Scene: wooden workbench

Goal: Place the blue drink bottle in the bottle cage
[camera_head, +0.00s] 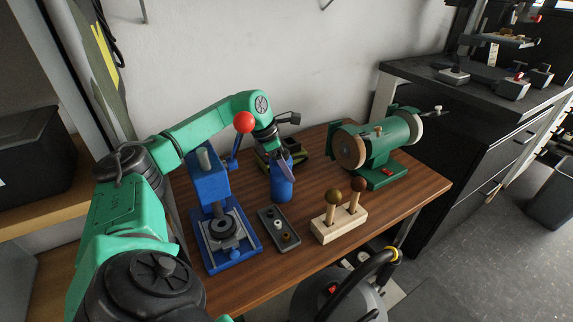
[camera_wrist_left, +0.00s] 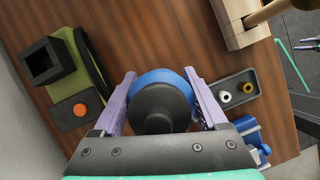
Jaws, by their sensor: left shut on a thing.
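The blue drink bottle (camera_head: 281,190) stands upright at the middle of the wooden bench, behind the small grey tray. In the left wrist view the bottle's dark cap (camera_wrist_left: 158,108) and blue shoulder (camera_wrist_left: 163,76) show from above. My left gripper (camera_head: 282,168) is around the bottle's upper part, and its two purple fingers (camera_wrist_left: 163,100) are shut on the bottle from both sides. A dark square open-topped holder (camera_wrist_left: 46,62) on an olive-green base with an orange button seems to be the bottle cage. In the head view this olive-green unit (camera_head: 294,150) is partly hidden behind my left arm.
A blue press (camera_head: 208,188) with a red-ball lever stands left of the bottle. A grey tray (camera_head: 279,229) with small parts and a wooden block (camera_head: 340,228) with two knobbed pegs lie in front. A green grinder (camera_head: 385,145) stands right. Bare bench (camera_head: 318,178) lies between bottle and grinder.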

